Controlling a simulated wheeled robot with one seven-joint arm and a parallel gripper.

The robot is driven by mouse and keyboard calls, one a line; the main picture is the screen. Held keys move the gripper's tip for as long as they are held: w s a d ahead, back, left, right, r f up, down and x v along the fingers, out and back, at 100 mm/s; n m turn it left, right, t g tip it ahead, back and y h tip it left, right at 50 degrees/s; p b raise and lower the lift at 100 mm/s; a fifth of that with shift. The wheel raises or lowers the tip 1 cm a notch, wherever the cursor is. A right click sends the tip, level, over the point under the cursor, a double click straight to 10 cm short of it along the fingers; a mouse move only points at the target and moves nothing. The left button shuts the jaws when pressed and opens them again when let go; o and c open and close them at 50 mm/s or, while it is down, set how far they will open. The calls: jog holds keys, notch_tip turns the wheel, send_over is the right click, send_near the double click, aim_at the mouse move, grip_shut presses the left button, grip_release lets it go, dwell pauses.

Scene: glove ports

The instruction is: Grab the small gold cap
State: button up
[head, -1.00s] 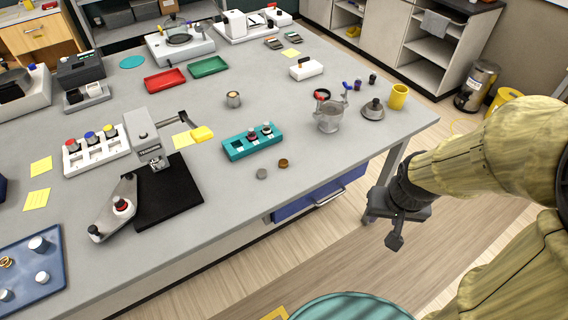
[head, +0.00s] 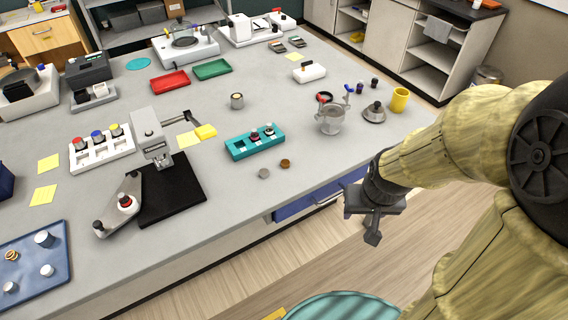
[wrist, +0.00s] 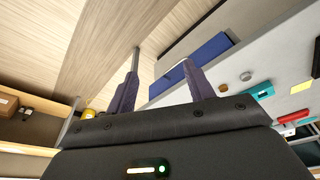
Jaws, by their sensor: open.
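A small brown-gold cap (head: 285,164) lies on the grey table just in front of the teal rack, near the table's front edge. A similar grey cap (head: 264,173) lies just left of it. My gripper (head: 360,226) is open and empty, off the table's front edge, to the right of the cap and apart from it. In the wrist view the two fingers (wrist: 161,62) are spread with nothing between them. The brown-gold cap (wrist: 225,88) shows there right of the fingers, with the grey cap (wrist: 245,76) beside it.
The teal rack (head: 240,153) with dark-topped pieces stands behind the caps. A glass vessel (head: 331,121) stands to their right, and a black mat (head: 185,195) with a press to their left. A blue drawer front (head: 300,208) is below the table edge. The table around the caps is clear.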

jog(key=w+a+f+n+t+p, duration=0.1)
jog(key=w+f+t, duration=0.1)
jog(key=w, duration=0.2)
jog(key=w+a+f+n+t+y, duration=0.1)
jog(key=w+f, duration=0.2)
jog(key=w, duration=0.1)
jog(key=w+a+f+n+t+p, duration=0.1)
jog(key=w+a+f+t, duration=0.1)
jog(key=w, duration=0.2)
jog(key=a+f+n+t+y+p, duration=0.1)
jog(key=a+f+t+y+p, duration=0.1)
jog(key=a+f+t+y, duration=0.2)
jog(key=a+t+y, duration=0.1)
jog(key=a+t, duration=0.1)
jog(key=a, duration=0.1)
jog(key=shift+s+f+n+t, duration=0.2)
jog(key=shift+f+n+t, duration=0.1)
jog(key=shift+f+t, duration=0.1)
jog(key=b+x, duration=0.6)
jog(key=b, duration=0.4)
jog(key=shift+w+f, duration=0.1)
jog(key=shift+f, duration=0.1)
jog(key=b, duration=0.3)
jog(key=shift+w+a, duration=0.2)
jog(key=shift+w, duration=0.05)
